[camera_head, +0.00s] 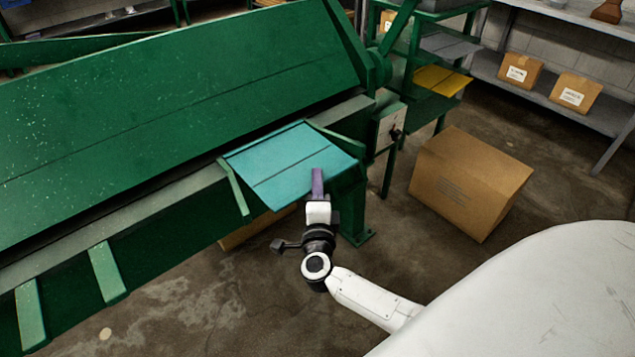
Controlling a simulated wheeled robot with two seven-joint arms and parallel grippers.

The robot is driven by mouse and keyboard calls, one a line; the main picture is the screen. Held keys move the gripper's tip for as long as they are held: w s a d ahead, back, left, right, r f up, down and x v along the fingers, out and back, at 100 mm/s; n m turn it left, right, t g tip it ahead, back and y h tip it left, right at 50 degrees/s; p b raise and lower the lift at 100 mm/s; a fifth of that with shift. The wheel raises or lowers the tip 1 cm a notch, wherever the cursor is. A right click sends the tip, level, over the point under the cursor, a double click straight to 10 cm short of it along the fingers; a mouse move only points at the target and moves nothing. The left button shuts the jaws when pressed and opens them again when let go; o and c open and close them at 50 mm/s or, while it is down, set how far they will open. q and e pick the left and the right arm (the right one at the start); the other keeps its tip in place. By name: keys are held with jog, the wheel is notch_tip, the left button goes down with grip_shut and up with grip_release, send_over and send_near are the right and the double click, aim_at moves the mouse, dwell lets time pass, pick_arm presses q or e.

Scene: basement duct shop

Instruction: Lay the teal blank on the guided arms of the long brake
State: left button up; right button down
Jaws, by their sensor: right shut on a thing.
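The teal blank (285,160) is a flat sheet with a dark line across it. It lies between two green guided arms at the right end of the long green brake (180,105), with its far edge close to the brake's bed. The left guided arm (234,188) shows along its left side, and the right one (338,136) along its right side. My right gripper (318,178), with purple fingers, is shut on the blank's near edge. Whether the blank rests fully on the arms I cannot tell. My left gripper is out of view.
Two more green arms (107,272) stick out from the brake at lower left. A large cardboard box (468,185) stands on the floor at right. Behind it are a rack with yellow sheets (440,80) and a shelf with small boxes (575,93). Floor in front is mostly clear.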

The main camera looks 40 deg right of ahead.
jog(key=c, duration=1.9)
grip_release()
jog(key=shift+s+a+f, duration=0.1)
jog(key=shift+f, duration=0.6)
jog(key=shift+r, duration=0.2)
